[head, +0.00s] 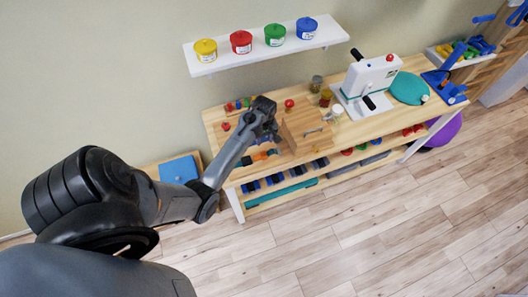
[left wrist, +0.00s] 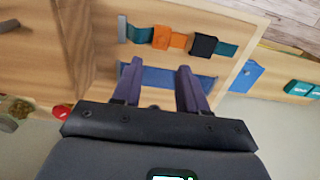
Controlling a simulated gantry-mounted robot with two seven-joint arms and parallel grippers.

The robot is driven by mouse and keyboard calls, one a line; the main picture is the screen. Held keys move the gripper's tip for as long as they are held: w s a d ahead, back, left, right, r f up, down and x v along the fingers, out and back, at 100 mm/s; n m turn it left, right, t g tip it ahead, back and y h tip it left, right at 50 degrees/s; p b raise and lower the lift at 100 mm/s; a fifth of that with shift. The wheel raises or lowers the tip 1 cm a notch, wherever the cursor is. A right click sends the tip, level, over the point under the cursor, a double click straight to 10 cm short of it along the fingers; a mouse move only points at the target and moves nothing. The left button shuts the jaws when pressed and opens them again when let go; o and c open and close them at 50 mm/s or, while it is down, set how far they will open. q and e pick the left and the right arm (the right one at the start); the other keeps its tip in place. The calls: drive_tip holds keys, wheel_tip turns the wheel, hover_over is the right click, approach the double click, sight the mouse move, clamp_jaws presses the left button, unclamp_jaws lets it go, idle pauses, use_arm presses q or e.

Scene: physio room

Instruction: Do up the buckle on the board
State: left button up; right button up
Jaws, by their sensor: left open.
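The buckle lies in the left wrist view as an orange part (left wrist: 172,39) beside a black part (left wrist: 203,45), each on a teal strap (left wrist: 140,34). A narrow gap seems to separate them. They sit on a wooden board (left wrist: 200,14), with a blue strip (left wrist: 150,77) below them. In the head view the orange part (head: 262,155) shows small, partly crowded by my arm. My left gripper (left wrist: 157,68) is open and empty, its two purple fingers pointing at the board just short of the buckle. In the head view it (head: 268,132) is over the board. My right gripper is not in view.
A wooden panel with a metal handle (head: 313,131) stands right of the gripper. Jars (head: 326,97) and a white machine (head: 372,75) stand farther right on the bench. A shelf (head: 265,59) with colored pots hangs above. Open floor (head: 390,240) lies in front.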

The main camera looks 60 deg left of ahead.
sight(264, 152)
use_arm(q)
wheel_tip(264, 152, down, 10)
drive_tip(key=shift+s+r+b, duration=0.1)
drive_tip(key=shift+b, duration=0.2)
idle(0.3)
clamp_jaws()
